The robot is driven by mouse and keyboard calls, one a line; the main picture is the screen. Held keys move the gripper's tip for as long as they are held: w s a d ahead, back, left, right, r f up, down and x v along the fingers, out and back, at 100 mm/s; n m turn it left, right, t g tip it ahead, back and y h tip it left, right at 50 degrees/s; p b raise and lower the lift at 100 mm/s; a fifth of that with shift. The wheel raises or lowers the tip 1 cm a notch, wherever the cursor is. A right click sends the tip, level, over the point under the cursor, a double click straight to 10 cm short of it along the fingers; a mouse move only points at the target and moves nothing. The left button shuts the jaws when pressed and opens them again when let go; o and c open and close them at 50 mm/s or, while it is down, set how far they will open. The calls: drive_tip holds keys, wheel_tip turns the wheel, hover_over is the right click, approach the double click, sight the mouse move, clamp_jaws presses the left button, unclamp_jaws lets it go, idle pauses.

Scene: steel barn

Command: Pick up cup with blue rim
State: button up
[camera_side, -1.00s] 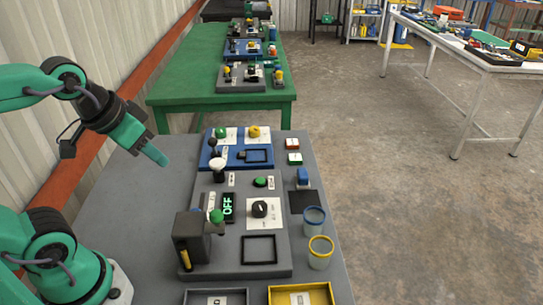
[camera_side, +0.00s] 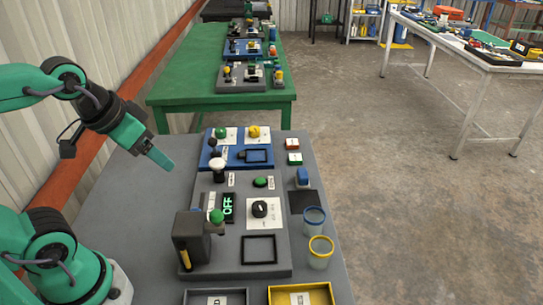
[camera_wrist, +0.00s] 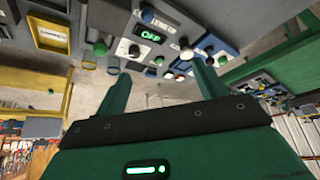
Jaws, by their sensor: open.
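The cup with the blue rim (camera_side: 314,220) stands upright at the right edge of the grey table in the side view, clear-walled. A similar cup with a yellow rim (camera_side: 320,254) stands just in front of it. My gripper (camera_side: 162,158) is raised over the left part of the table, far from both cups. In the wrist view my gripper (camera_wrist: 160,78) is open, with nothing between its two green fingers.
A grey panel (camera_side: 222,262) with knobs, an OFF display (camera_side: 228,208) and a dark block (camera_side: 190,240) lies between my gripper and the cups. A blue panel (camera_side: 237,158) is behind it. A yellow tray (camera_side: 300,288) is at the front. The table's left part is clear.

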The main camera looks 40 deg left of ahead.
drive_tip(key=n+g, duration=0.6)
drive_tip(key=n, duration=0.8)
hover_over(314, 220)
drive_tip(key=s+d, duration=0.1)
drive_tip(key=s, duration=0.1)
wheel_tip(314, 220, down, 16)
drive_tip(key=shift+f, duration=3.85)
drive_tip(key=shift+w, duration=0.1)
